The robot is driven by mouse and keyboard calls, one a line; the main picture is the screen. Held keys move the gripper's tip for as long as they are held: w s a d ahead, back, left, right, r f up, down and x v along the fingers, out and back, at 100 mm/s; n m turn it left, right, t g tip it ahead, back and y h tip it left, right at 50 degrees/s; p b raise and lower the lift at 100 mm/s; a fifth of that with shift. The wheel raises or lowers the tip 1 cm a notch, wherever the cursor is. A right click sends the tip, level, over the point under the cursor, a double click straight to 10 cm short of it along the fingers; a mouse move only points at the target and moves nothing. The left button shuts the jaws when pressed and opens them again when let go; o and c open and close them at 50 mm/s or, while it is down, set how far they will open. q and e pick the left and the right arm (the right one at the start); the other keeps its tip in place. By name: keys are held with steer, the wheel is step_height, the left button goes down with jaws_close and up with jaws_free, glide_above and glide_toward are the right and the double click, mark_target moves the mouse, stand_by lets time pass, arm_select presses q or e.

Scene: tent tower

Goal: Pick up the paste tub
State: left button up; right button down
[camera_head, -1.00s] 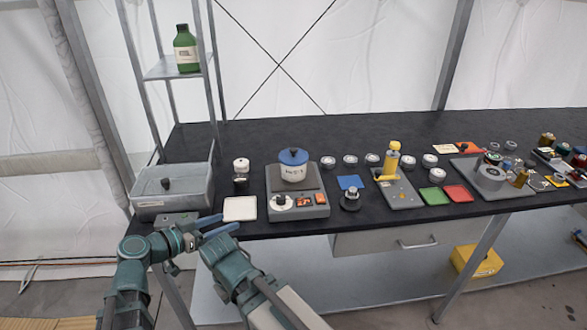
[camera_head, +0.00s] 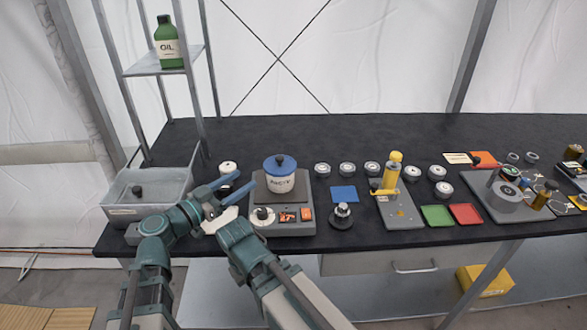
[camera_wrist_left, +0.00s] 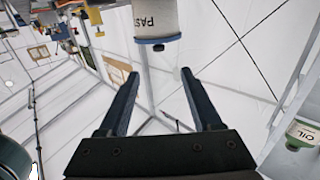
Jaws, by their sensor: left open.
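The paste tub (camera_head: 281,184) is a white, labelled tub with a blue lid, standing upright on a grey bench device. My left gripper (camera_head: 247,179) is open, its blue fingers pointing at the tub from its left. In the left wrist view, the tub (camera_wrist_left: 157,18) shows upside down at the top edge, partly cut off. It is beyond the open fingertips (camera_wrist_left: 158,73), with nothing between them. The gripper looks apart from the tub.
A grey bin (camera_head: 150,194) stands at the left bench end, below a shelf with a green oil bottle (camera_head: 167,45). A small white-topped jar (camera_head: 228,170) is close behind my left fingers. A blue square (camera_head: 344,194) and a yellow-handled device (camera_head: 391,180) are to the right. The back of the bench is clear.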

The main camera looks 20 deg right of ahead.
mark_target(276, 161)
arm_select(q)
steer(key=x, duration=0.9)
steer(key=shift+a, duration=0.1)
steer(key=shift+d, duration=0.25)
steer(key=shift+w+d+f, duration=0.1)
steer(key=x, duration=0.5)
steer(key=shift+d+f, duration=0.1)
steer(key=shift+f, duration=0.1)
jaws_close()
stand_by(0.9)
